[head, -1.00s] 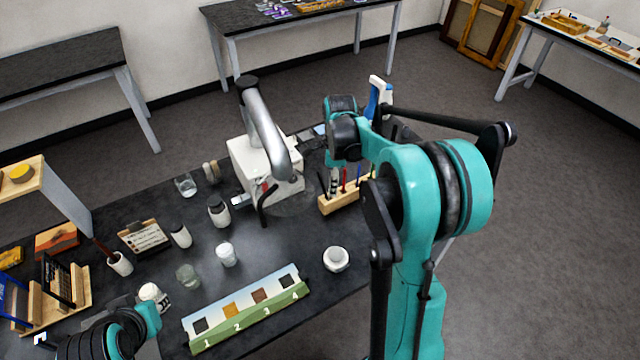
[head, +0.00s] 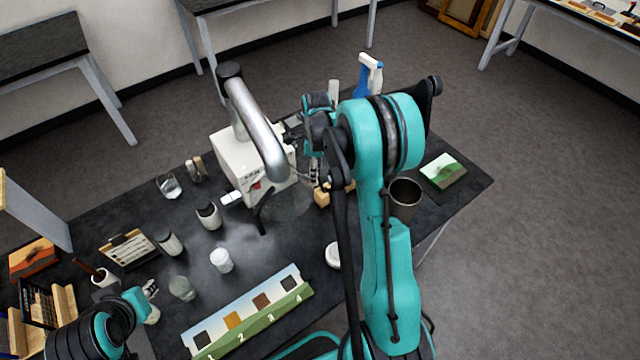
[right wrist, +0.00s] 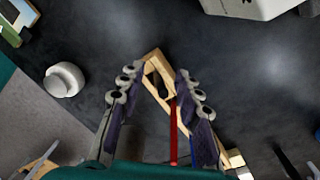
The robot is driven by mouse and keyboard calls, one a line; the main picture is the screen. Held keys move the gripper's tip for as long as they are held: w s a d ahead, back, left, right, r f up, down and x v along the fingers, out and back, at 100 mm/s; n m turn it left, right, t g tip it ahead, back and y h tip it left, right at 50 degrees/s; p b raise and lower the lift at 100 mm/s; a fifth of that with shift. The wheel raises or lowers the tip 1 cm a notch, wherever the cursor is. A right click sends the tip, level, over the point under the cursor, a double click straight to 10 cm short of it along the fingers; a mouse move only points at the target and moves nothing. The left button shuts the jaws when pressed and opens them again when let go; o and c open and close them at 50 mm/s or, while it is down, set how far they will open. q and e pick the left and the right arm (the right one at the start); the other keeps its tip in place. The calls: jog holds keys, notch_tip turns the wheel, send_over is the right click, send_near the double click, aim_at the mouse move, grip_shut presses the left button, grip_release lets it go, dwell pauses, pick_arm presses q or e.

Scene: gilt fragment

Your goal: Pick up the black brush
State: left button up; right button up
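The wooden brush rack (head: 322,197) stands beside the white machine and is mostly hidden by my right arm in the head view. In the right wrist view the rack (right wrist: 152,58) lies beyond the fingertips. A dark, black-looking brush (right wrist: 158,83) shows end-on at the rack, between the fingers. A red-handled brush (right wrist: 173,135) also shows between them, nearer the right finger. My right gripper (right wrist: 157,82) is open, with a wide gap and nothing visibly clasped. In the head view it (head: 314,170) is over the rack. My left gripper (head: 148,292) is at the lower left; its fingers are unclear.
The white machine with a silver pipe (head: 245,160) stands close left of the right gripper. A blue-white spray bottle (head: 368,78) is behind, a dark cup (head: 404,197) to the right. The numbered board (head: 250,312) lies in front; several jars stand left.

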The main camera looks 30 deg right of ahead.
jog(key=shift+f, duration=0.3)
grip_shut()
